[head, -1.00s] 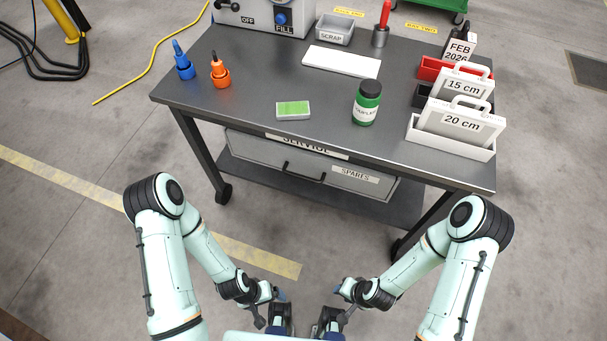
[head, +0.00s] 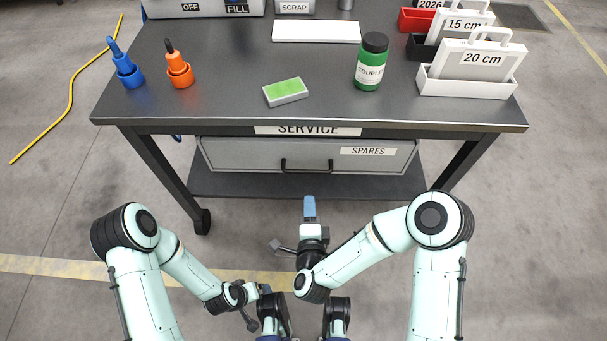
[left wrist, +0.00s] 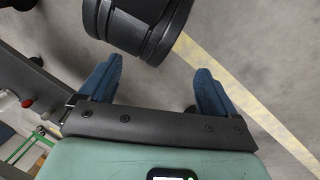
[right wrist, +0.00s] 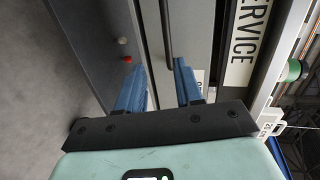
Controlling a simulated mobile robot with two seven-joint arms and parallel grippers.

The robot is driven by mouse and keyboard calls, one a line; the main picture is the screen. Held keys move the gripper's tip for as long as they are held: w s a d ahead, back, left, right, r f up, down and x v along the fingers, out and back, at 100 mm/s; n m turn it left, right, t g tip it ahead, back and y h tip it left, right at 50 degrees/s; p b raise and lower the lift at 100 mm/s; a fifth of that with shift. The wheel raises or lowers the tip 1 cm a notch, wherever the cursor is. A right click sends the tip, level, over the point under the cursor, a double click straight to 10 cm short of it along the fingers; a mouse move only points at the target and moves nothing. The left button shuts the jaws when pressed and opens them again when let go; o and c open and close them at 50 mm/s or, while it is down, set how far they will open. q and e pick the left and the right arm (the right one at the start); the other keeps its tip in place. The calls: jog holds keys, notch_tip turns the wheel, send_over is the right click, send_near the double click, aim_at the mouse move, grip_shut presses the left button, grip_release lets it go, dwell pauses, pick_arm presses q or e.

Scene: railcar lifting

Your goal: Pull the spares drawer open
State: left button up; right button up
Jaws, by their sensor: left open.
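The grey spares drawer (head: 240,156) sits under the bench top, its front flush below the SERVICE sign and labelled SPARES. Its black bar handle (head: 306,170) is at the middle of the front. My right gripper (head: 309,200) is in front of and below the handle, apart from it in the head view. In the right wrist view, its blue fingers (right wrist: 159,68) are open, and the dark handle bar (right wrist: 167,38) lies ahead, between their lines. My left gripper (head: 266,289) is low near my body; its fingers (left wrist: 160,75) are open and empty in the left wrist view.
The bench top (head: 220,100) carries a blue bottle (head: 127,70), an orange bottle (head: 179,70), a green-topped block (head: 285,92), a green jar (head: 371,65) and a white holder (head: 465,85). A lower shelf (head: 230,184) lies beneath the drawer. Floor before the bench is clear.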

aim_at(309, 173)
jog(key=shift+m, duration=0.5)
jog(key=b+x, duration=0.1)
jog(key=x, duration=0.8)
jog(key=r+b+x, duration=0.1)
jog(key=x, duration=0.3)
jog(key=shift+w+b, duration=0.35)
jog(key=shift+w, duration=0.05)
pick_arm(q)
jog(key=shift+t+y, duration=0.3)
jog(key=shift+t, duration=0.1)
jog(key=w+a+f, duration=0.2)
jog(key=w+f, duration=0.1)
jog(key=shift+a+f, duration=0.2)
jog(key=shift+f, duration=0.1)
pick_arm(e)
grip_shut()
